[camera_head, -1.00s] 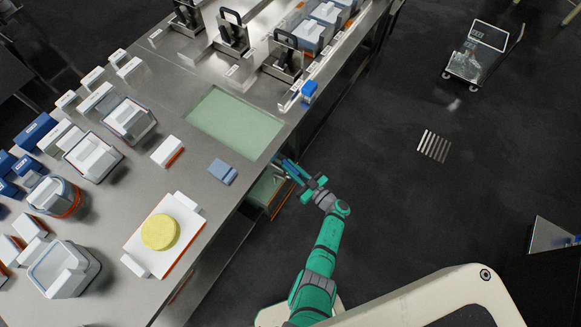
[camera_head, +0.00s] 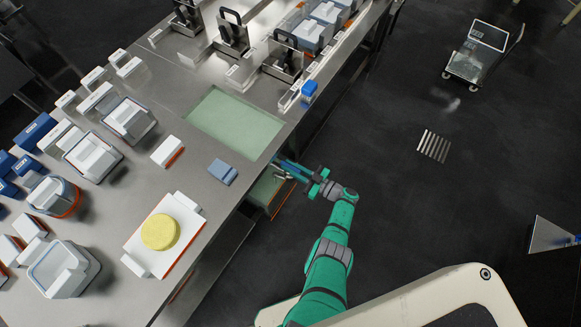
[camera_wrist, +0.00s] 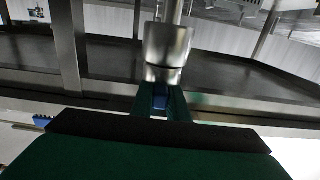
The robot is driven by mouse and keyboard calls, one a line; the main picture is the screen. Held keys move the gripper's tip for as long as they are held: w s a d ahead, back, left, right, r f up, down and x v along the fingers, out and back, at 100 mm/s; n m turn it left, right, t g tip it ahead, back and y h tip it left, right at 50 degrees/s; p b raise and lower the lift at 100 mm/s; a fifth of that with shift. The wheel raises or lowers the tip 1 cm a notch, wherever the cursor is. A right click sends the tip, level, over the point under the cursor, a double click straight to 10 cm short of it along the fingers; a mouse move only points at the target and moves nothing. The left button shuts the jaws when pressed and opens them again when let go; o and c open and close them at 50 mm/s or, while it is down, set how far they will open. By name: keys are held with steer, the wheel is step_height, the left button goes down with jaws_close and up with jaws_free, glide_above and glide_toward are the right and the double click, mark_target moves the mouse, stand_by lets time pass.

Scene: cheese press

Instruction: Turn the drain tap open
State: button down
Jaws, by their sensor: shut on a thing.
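The drain tap (camera_wrist: 167,48) shows in the wrist view as a shiny metal cylinder with a thin stem above it. A small blue part (camera_wrist: 160,101) sits just below the cylinder, between my fingers. My gripper (camera_head: 277,163) is at the right-hand edge of the steel table, beside the pale green sunken basin. It is shut on the tap at this blue part, which looks like its handle. In the head view the tap is mostly hidden by the table edge and my fingers, so its turn angle cannot be read there.
The steel table (camera_head: 205,207) carries a pale green basin (camera_head: 235,122), a blue-grey block (camera_head: 222,172) and a yellow cheese (camera_head: 160,232) on a white board. Metal presses (camera_head: 231,37) stand at the back. The dark floor to the right is largely clear, with a slotted floor drain (camera_head: 433,146).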

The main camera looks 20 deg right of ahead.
steer(key=shift+s, duration=0.1)
steer(key=c, duration=1.7)
jaws_free()
steer(key=shift+d, duration=0.1)
steer(key=v, duration=1)
steer(key=shift+s+d, duration=0.2)
steer(key=shift+s, duration=0.1)
